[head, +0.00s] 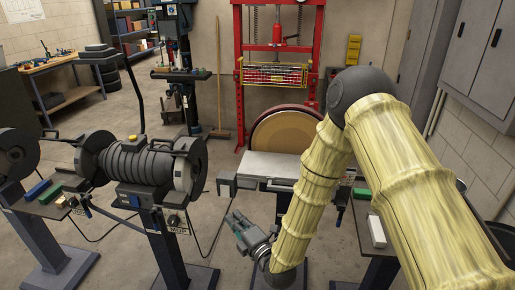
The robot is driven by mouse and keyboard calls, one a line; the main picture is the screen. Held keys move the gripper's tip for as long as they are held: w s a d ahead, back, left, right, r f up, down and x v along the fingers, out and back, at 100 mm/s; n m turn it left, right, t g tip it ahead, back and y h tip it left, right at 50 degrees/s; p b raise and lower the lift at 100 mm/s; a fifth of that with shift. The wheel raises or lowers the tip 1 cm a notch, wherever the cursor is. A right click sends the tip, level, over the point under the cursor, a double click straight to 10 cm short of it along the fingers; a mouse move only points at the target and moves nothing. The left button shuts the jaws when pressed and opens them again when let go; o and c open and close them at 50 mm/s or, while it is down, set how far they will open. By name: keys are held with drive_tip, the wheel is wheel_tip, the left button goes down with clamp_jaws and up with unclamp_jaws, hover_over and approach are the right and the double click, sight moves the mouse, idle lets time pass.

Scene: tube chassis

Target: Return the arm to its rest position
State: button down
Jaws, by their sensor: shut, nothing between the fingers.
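My arm (413,190) shows as yellow, bamboo-like links with a dark grey elbow joint (361,95). It comes in from the right edge, rises to the elbow and bends down to the lower middle. My gripper (240,226) is at the end of it, low in the view, pointing up and to the left. It is small and partly dark, and its fingers look closed with nothing held. It is in front of and below the disc sander's grey table (272,166), apart from it as far as I can tell.
A bench grinder (140,165) on a pedestal stands at the left. A disc sander (288,136) stands behind my forearm, with a red press (278,60) behind it. Grey cabinets (480,50) line the right. Bare floor (185,105) shows between the machines.

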drive_tip(key=s+d+f+m+g+h, duration=0.35)
drive_tip(key=s+d+f+m, duration=0.35)
drive_tip(key=d+f, duration=0.25)
drive_tip(key=s+d+f+m+g+h, duration=0.35)
drive_tip(key=s+d+f+m, duration=0.25)
drive_tip(key=d+f, duration=0.4)
drive_tip(key=s+d+f+m+g+h, duration=0.2)
drive_tip(key=s+d+m, duration=0.5)
drive_tip(key=s, duration=0.6)
drive_tip(key=s+d+f+m+g+h, duration=0.2)
drive_tip(key=s+d+f+m+g, duration=0.3)
drive_tip(key=s, duration=0.8)
drive_tip(key=d+m, duration=0.2)
drive_tip(key=d, duration=0.1)
drive_tip(key=shift+d+f+h, duration=0.3)
drive_tip(key=shift+f+h, duration=0.1)
